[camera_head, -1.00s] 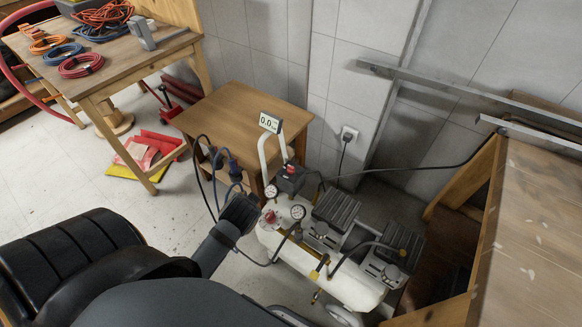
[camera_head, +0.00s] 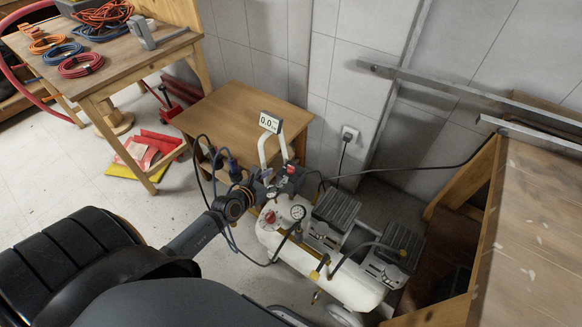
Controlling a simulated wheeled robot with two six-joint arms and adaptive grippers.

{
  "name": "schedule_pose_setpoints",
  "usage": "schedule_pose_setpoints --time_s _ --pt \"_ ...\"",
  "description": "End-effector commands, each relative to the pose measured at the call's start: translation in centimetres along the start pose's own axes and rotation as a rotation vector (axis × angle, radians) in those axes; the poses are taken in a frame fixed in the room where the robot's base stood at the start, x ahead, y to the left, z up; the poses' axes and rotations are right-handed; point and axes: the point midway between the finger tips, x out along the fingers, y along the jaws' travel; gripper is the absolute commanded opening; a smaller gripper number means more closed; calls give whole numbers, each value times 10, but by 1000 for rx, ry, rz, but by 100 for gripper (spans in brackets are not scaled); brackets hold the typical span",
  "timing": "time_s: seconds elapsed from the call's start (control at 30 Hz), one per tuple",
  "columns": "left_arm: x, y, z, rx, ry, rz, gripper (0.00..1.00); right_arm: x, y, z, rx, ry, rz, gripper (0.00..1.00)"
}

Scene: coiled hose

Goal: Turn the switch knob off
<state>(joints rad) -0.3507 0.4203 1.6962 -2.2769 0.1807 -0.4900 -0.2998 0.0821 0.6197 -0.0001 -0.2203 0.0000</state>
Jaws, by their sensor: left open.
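The white air compressor (camera_head: 338,284) stands on the floor with black ribbed motor covers. A black switch box (camera_head: 295,183) sits at its upper left, and a small red knob (camera_head: 291,168) shows on top of it. My left gripper (camera_head: 268,181) reaches in from the left and is open, close beside the left side of the switch box. Its fingers are small and dark here, so I cannot tell whether they touch the box or knob. A second red knob (camera_head: 270,217) is lower on the compressor, beside a round gauge (camera_head: 298,211). My right gripper is out of view.
A small wooden table (camera_head: 235,105) is behind. A workbench (camera_head: 125,60) with coiled hoses is at upper left, and a wooden bench (camera_head: 530,230) at right. A black cable (camera_head: 420,170) runs to a wall socket.

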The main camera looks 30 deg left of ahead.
Motion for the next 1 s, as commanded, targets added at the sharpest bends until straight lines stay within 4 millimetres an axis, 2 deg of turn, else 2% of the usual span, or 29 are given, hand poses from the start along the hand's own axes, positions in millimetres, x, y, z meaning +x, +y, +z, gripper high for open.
schedule_pose_setpoints --time_s 0.17,0.53,0.6,0.77,1.0 --pt "11 0 -1 0 -3 1 51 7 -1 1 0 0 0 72" --pt "85 0 -2 -4 -6 0 51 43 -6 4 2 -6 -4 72" --pt "94 0 -1 -4 -5 0 51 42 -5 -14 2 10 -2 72" --pt "104 0 1 -3 -4 0 51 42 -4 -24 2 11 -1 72" --pt "105 0 2 -3 -4 0 51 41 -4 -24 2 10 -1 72"
